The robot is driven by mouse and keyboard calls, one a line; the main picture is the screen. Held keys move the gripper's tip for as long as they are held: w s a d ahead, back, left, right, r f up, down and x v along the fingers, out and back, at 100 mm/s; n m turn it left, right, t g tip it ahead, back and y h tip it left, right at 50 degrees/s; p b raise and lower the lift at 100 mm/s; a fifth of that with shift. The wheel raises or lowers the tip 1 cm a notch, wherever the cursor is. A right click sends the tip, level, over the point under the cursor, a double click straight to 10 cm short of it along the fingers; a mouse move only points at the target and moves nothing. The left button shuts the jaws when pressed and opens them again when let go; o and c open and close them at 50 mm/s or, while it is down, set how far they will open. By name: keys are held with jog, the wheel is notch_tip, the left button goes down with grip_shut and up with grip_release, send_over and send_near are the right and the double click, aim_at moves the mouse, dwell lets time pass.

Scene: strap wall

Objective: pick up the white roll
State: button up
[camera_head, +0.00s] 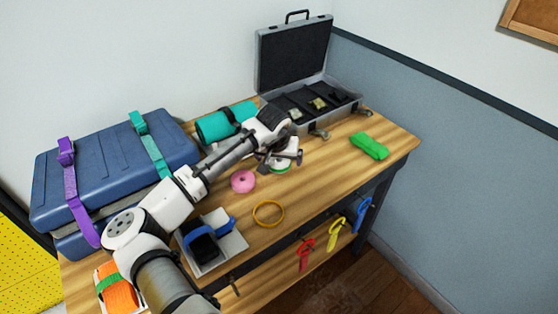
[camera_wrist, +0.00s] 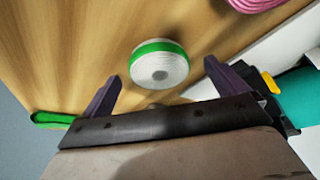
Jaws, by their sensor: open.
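The white roll (camera_wrist: 160,70) has a green band around it and lies on the wooden table. In the head view it is mostly hidden under my gripper, and only a bit of its green and white edge (camera_head: 281,169) shows. My gripper (camera_wrist: 170,88) is open and empty. In the wrist view its two dark fingers stand apart, with the roll ahead of and between them. In the head view my gripper (camera_head: 281,160) hangs just above the roll; the exact gap cannot be told.
A pink roll (camera_head: 243,181) lies close to the white roll. A yellow ring (camera_head: 268,213), a green folded strap (camera_head: 369,146), a teal roll (camera_head: 222,122) and an open case (camera_head: 328,122) stand around. A blue strapped case (camera_head: 105,165) fills the left. Bare table (camera_head: 330,180) lies to the right.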

jog(key=shift+f, duration=0.1)
jog(key=shift+c, duration=0.5)
jog(key=c, duration=0.7)
